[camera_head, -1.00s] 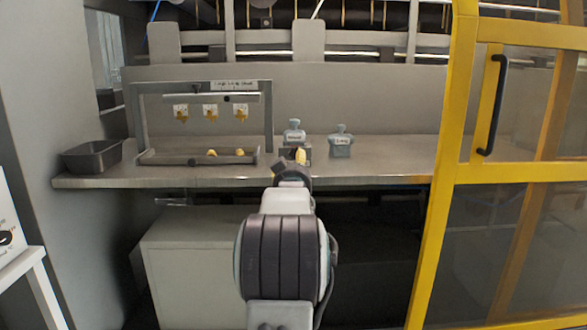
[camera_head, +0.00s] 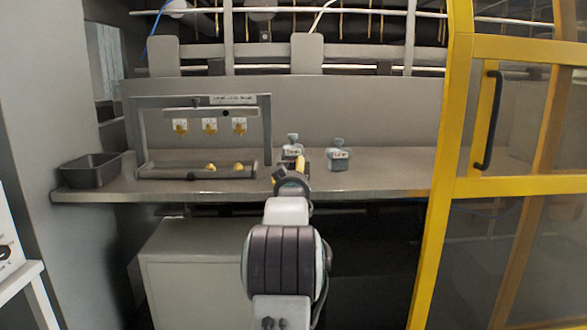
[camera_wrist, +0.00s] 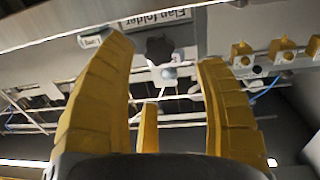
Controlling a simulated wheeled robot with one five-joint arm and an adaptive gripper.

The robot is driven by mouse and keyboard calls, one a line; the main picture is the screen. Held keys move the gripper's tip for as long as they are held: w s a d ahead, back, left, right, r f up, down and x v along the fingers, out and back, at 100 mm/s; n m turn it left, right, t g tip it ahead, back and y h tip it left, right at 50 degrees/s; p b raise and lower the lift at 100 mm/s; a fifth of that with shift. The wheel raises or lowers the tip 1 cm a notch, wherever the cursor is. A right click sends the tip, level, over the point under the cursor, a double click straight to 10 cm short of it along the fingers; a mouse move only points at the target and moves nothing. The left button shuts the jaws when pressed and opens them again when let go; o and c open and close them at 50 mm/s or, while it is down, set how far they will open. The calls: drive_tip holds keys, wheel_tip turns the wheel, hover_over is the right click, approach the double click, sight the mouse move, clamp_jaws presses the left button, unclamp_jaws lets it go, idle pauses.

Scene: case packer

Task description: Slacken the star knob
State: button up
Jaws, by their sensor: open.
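A dark star-shaped knob (camera_wrist: 160,50) shows in the wrist view, beyond my fingers and between their lines. A pale label that seems to read "Flap folder" (camera_wrist: 155,17) is just above it. In the head view two small grey labelled blocks, a left one (camera_head: 292,141) and a right one (camera_head: 339,158), stand on the bench with knob-like tops. Which of them bears the star knob is not clear. My gripper (camera_wrist: 172,72) has its yellow fingers spread, with nothing between them. In the head view my gripper (camera_head: 300,165) is in front of the left block, partly hiding it.
The grey bench (camera_head: 390,178) runs across the head view. A frame (camera_head: 140,130) with three hanging yellow pieces stands on its left, beside a dark tray (camera_head: 92,170). A yellow-framed door (camera_head: 463,120) closes off the right. Bench right of the blocks is clear.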

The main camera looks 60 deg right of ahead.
sight(293, 168)
drive_tip(key=shift+b+x, duration=1)
drive_tip(key=shift+x, duration=1.25)
drive_tip(key=shift+w+d, duration=0.15)
drive_tip(key=shift+d, duration=0.1)
drive_tip(key=shift+p+x, duration=0.35)
drive_tip(key=shift+x, duration=0.6)
drive_tip(key=c, duration=1.2)
